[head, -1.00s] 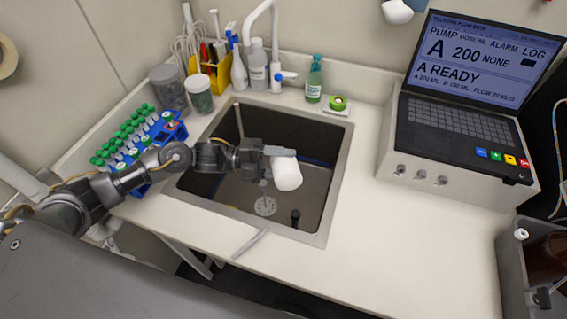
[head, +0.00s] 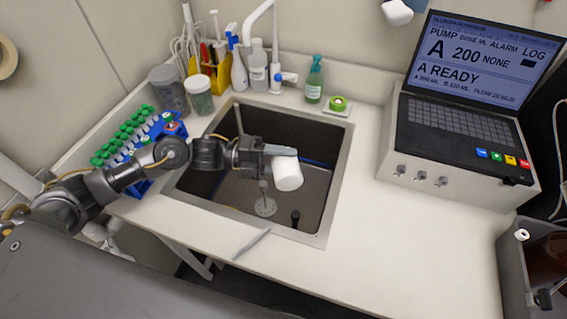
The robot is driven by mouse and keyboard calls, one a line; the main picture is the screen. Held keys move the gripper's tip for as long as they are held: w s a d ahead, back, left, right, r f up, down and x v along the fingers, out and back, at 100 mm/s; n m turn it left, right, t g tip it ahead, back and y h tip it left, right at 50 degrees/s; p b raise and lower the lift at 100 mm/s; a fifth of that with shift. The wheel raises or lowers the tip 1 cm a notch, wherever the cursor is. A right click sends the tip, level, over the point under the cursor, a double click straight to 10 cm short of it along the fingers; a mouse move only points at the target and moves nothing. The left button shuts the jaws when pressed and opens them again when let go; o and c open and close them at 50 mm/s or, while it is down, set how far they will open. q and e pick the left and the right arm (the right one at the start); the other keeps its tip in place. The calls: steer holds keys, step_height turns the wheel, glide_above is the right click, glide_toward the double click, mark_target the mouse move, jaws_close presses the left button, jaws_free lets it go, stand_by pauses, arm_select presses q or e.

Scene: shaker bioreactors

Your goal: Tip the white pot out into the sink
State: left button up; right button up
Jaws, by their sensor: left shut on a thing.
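The white pot (head: 288,174) is held over the sink (head: 328,205), a dark square basin with a pale metal rim. It lies tilted well over on its side; its opening and contents cannot be made out. My left gripper (head: 278,156) is shut on the pot, coming in from the left above the basin. One grey finger shows along the pot's upper side. The drain (head: 265,207) shows in the basin floor below the pot. My right gripper is not in view.
A white faucet (head: 262,20), bottles and a yellow holder (head: 238,72) stand behind the sink. A blue rack of green-capped tubes (head: 130,135) is left, near my arm. A pump console (head: 455,140) stands right. Bare counter (head: 370,240) lies between.

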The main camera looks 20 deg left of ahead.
mark_target(284, 158)
arm_select(q)
steer(key=shift+r, duration=0.15)
steer(key=shift+s+d+m+y+b, duration=0.15)
steer(key=shift+m+y+b, duration=0.15)
steer(key=shift+m+b, duration=0.35)
steer(key=shift+s+r+m, duration=0.1)
steer(key=shift+m, duration=0.25)
steer(key=shift+s+d+m+y+b, duration=0.15)
steer(key=shift+m+y+b, duration=0.25)
steer(key=shift+m+b, duration=0.5)
steer(key=shift+r, duration=0.15)
steer(key=shift+m+t+y, duration=0.3)
steer(key=shift+m, duration=0.5)
steer(key=shift+s+r+p, duration=0.15)
steer(key=shift+r+p, duration=0.4)
steer(key=shift+r, duration=1.5)
